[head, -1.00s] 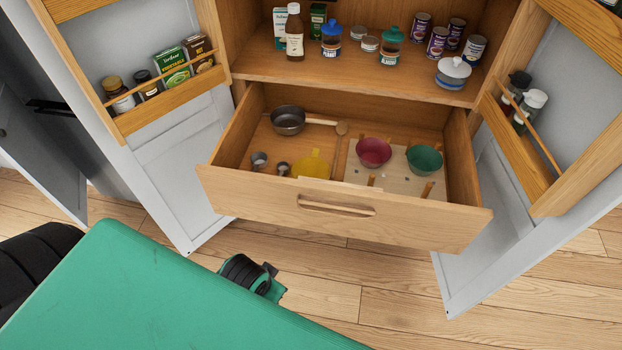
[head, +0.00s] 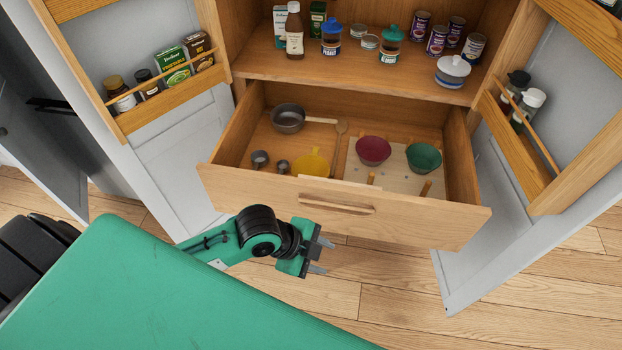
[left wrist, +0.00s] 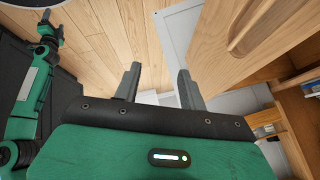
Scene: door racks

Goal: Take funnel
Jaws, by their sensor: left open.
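The yellow funnel (head: 312,163) lies in the open drawer, towards its front, just behind the front panel. My left gripper (head: 322,256) is outside the drawer, in front of and below the drawer handle. Its two fingers are apart with nothing between them. In the left wrist view the open fingers (left wrist: 159,88) show floor and a pale door between them, and the funnel is not seen.
The drawer front (head: 440,220) with its handle (head: 337,204) stands between my gripper and the contents. Open cabinet doors flank the drawer.

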